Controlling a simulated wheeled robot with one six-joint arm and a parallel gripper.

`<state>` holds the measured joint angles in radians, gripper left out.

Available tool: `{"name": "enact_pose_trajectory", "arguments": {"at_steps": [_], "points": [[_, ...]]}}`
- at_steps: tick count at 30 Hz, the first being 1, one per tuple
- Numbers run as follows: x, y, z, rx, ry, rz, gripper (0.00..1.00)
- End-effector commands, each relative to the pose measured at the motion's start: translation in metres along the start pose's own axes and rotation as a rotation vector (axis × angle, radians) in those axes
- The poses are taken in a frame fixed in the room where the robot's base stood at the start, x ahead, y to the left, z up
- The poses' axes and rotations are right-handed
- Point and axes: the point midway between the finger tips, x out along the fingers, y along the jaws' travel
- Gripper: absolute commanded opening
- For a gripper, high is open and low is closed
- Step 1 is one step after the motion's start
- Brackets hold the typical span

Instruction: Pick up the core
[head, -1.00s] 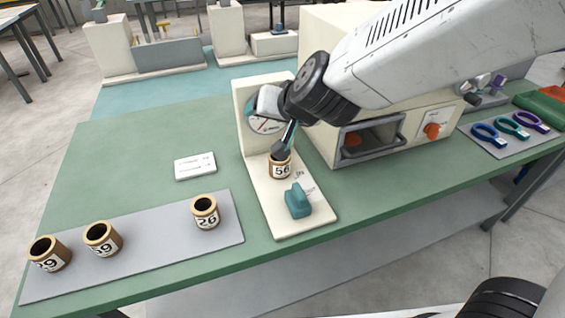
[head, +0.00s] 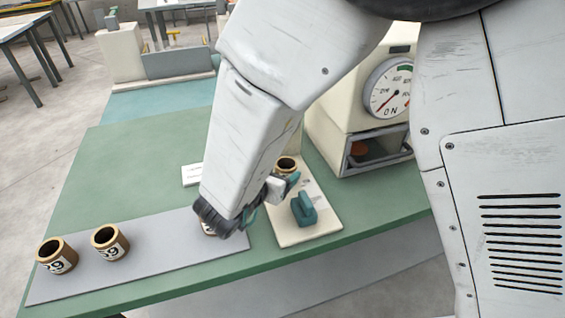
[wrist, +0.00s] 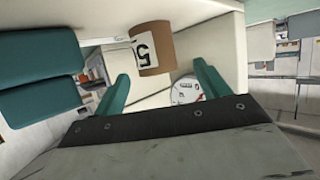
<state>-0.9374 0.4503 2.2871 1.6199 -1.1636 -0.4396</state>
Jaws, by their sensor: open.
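A brown core (head: 286,165) with a pale rim stands on the cream base plate (head: 318,232) of the winder, partly hidden by my gripper in the head view. In the wrist view the core (wrist: 154,48) shows a white label with a black 5 and lies just beyond the fingertips, roughly between them. My gripper (head: 275,196) is open and empty, held low and sideways in front of the core. In the wrist view its teal fingers stand apart (wrist: 161,72). I see no contact with the core.
Two more cores, left (head: 57,256) and right (head: 110,242), stand on the grey mat (head: 160,257). Another core (head: 208,230) is mostly behind my arm. A teal block (head: 303,209) sits on the base plate near the core. A cream machine with a dial (head: 388,88) stands behind right.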

Motion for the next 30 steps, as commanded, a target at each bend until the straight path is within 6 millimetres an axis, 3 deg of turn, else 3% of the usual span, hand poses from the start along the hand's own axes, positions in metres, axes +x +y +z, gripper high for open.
{"name": "enact_pose_trajectory", "arguments": {"at_steps": [13, 22, 23, 28, 30], "points": [[0.059, 0.004, -0.003, 0.001, -0.001, -0.001, 0.75], [0.066, 0.003, -0.004, 0.0, -0.001, -0.006, 0.75], [0.066, 0.003, -0.004, 0.0, -0.001, -0.006, 0.72], [0.065, 0.003, -0.004, 0.0, -0.001, -0.006, 0.27], [0.065, 0.003, -0.004, 0.0, -0.001, -0.006, 0.27]]}}
